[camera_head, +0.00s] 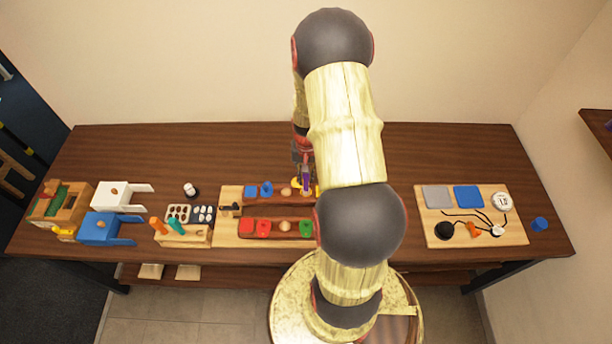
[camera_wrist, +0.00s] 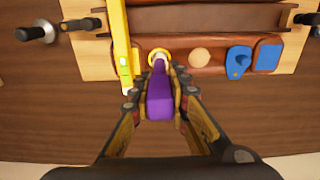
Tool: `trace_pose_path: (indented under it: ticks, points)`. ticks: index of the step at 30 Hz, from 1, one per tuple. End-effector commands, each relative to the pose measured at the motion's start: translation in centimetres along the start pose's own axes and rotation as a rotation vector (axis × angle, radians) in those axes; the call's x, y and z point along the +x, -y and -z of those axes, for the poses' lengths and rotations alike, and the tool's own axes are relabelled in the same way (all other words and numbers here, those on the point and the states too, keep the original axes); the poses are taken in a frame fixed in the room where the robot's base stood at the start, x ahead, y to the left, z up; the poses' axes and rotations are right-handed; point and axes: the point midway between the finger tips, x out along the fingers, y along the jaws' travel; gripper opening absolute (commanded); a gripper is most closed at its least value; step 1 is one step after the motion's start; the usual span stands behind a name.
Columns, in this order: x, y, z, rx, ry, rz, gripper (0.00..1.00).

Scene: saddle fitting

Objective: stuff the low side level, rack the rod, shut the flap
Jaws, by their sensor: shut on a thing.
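My gripper (camera_wrist: 160,100) is shut on a purple handle (camera_wrist: 160,94), which also shows in the head view (camera_head: 306,181). Its far end meets a yellow ring (camera_wrist: 157,57) on the brown saddle panel (camera_wrist: 215,60); I cannot tell how deep it sits. A yellow bar (camera_wrist: 121,45), perhaps the level, lies beside the ring. Along the same panel are a tan round knob (camera_wrist: 200,57), a blue flap-like piece with a knob (camera_wrist: 238,62) and a blue square (camera_wrist: 268,56). A second panel (camera_head: 262,229) nearer the front carries red and green pieces. My arm hides part of both panels.
At the left stand a wooden box (camera_head: 48,203), white (camera_head: 112,195) and blue (camera_head: 105,228) holders, and a tool rack (camera_head: 183,238). A board (camera_head: 440,215) with grey and blue squares and a dial lies at the right. The table's back strip is clear.

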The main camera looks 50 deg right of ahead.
Motion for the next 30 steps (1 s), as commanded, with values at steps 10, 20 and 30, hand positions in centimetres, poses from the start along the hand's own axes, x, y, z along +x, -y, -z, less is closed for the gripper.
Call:
trace_pose_path:
  ticks: [10,20,30]
  points:
    - [0.7,0.0,0.0,0.000,0.000,0.000,0.00]
    - [1.3,0.0,0.0,0.000,0.000,0.000,0.00]
    - [1.9,0.0,0.0,0.000,0.000,0.000,0.00]
